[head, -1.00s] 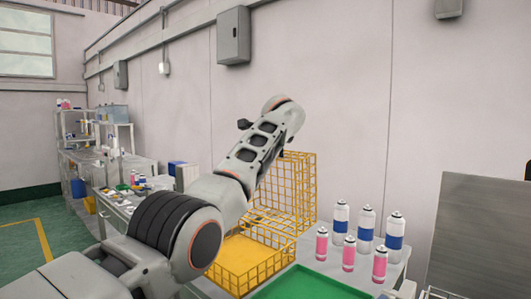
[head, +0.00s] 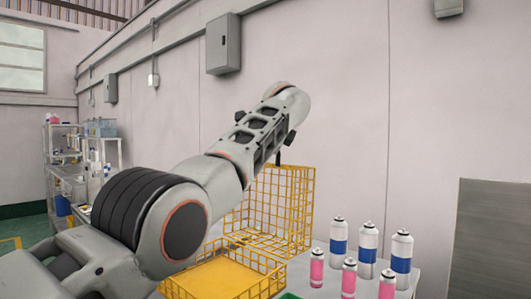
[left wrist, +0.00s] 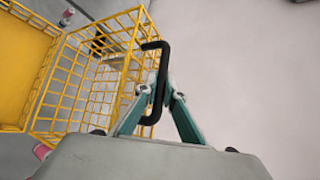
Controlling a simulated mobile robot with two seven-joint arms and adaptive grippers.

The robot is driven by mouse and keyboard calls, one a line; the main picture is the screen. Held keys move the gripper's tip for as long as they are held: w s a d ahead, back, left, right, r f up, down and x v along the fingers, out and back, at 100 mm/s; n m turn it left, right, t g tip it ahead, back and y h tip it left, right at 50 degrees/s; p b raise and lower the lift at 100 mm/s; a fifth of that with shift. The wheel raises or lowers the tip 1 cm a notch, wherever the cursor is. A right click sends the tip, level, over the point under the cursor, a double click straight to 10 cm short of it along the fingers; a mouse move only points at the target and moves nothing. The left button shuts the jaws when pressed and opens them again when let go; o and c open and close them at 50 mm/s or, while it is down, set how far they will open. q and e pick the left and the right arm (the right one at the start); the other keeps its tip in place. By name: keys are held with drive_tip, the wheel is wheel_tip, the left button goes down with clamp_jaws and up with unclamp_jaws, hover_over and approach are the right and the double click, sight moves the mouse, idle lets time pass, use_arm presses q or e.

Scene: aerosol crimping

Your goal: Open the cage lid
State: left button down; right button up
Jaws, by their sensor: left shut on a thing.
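The cage is yellow wire. Its lid (head: 268,210) stands upright, swung open at the back of the cage base (head: 232,278), which has a solid yellow floor. The lid also shows in the left wrist view (left wrist: 92,75), with part of the base (left wrist: 22,65) at left. My left gripper (left wrist: 160,92) has its teal fingers shut on the black handle (left wrist: 165,62) at the lid's edge. In the head view my left arm hides most of that gripper and part of the lid. My right gripper is out of view.
Several spray cans (head: 367,250), blue-white and pink, stand on the table right of the cage. A green tray edge (head: 290,296) shows at the bottom. The wall (head: 350,100) is behind the lid. A grey panel (head: 490,240) stands at right.

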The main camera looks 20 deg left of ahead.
use_arm(q)
drive_tip(key=shift+a, duration=0.1)
drive_tip(key=c, duration=2.1)
unclamp_jaws()
drive_tip(key=shift+c, duration=0.2)
drive_tip(key=shift+s+d+r, duration=0.3)
drive_tip(key=shift+s+d, duration=0.15)
drive_tip(key=v, duration=0.6)
drive_tip(key=shift+s, duration=0.15)
drive_tip(key=shift+a, duration=0.15)
